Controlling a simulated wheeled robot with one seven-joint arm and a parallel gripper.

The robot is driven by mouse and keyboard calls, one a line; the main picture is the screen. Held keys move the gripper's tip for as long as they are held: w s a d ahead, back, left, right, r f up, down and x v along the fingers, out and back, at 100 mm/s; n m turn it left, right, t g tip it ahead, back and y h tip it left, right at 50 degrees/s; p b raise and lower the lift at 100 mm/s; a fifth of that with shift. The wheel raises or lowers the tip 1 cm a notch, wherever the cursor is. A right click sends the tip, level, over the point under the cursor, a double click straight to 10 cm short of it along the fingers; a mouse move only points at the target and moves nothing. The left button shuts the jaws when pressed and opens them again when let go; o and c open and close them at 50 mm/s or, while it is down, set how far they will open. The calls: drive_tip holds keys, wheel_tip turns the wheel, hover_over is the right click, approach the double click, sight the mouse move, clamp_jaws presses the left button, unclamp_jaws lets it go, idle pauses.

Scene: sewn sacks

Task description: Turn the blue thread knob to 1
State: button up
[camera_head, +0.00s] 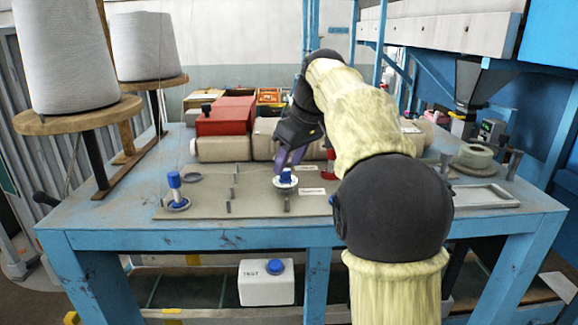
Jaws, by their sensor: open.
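The blue thread knob (287,175) sits on a round white dial on the grey panel (225,205), near the middle of the table. The dial's numbers are too small to read, so I cannot tell its setting. My gripper (286,162) is open, its purple-grey fingers pointing down right at the knob. The fingers are just above or beside the knob; I cannot tell whether they touch it. My arm comes in from the right and hides part of the panel.
A blue-topped post (174,182) stands at the panel's left, and a red post (330,163) stands right of the knob. A red box (226,116) and rolled sacks (225,149) lie behind. Thread cones (144,46) stand at left. A white TEST box (266,285) is below.

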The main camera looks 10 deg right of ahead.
drive_tip(key=shift+w+a+f, duration=0.2)
drive_tip(key=shift+f, duration=0.35)
drive_tip(key=shift+s+f, duration=0.1)
drive_tip(key=shift+f, duration=0.15)
clamp_jaws()
drive_tip(key=shift+a+m+t+h, duration=0.1)
drive_tip(key=shift+m+t+h, duration=0.25)
drive_tip(key=shift+m, duration=0.8)
drive_tip(key=shift+a+m+t+h, duration=0.15)
drive_tip(key=shift+m+h, duration=0.3)
drive_tip(key=shift+m, duration=0.7)
drive_tip(key=shift+d, duration=0.1)
unclamp_jaws()
